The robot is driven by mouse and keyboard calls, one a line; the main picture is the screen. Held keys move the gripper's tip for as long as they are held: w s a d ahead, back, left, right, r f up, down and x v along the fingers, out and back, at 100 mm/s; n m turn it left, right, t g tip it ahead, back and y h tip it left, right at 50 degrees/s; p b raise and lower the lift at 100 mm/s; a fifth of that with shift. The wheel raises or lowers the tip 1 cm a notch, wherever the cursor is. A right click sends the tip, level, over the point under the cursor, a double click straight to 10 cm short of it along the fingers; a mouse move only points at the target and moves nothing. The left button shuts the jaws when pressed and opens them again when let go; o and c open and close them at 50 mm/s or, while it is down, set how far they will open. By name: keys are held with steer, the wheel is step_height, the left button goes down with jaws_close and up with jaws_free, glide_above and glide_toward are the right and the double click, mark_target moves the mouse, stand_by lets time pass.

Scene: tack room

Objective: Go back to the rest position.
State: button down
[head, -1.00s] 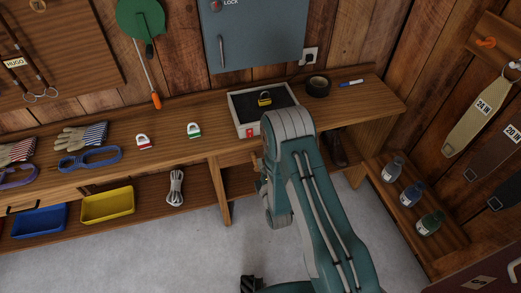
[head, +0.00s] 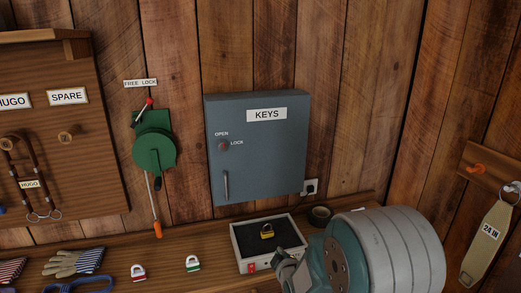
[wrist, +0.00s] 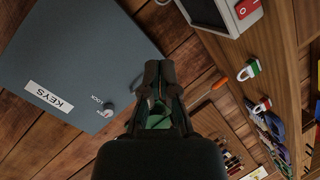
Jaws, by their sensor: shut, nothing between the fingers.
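My gripper (wrist: 161,72) shows in the middle of the wrist view, its dark fingers together with nothing between them. It is in the air, clear of the bench, with the wooden wall and part of a green object (wrist: 160,116) behind it. In the head view my arm fills the lower right, raised in front of the bench's right end.
The grey key cabinet (head: 258,165) hangs on the wall, its door shut. A green reel (head: 154,151) hangs left.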

steer(key=s+d+r+m+g+h, duration=0.1)
steer(key=s+d+r+m+g, duration=0.3)
steer(key=s+r, duration=0.5)
steer(key=s+d+r+m+g+h, duration=0.15)
steer(key=s+d+r+m, duration=0.35)
steer(key=s, duration=0.6)
steer(key=s+r+m+g, duration=0.2)
steer(key=s+m, duration=0.2)
steer(key=s, duration=0.8)
steer(key=shift+s+d+r+g, duration=0.15)
steer(key=shift+s+d+g, duration=0.15)
steer(key=shift+d+g, duration=0.05)
steer(key=shift+a, duration=0.1)
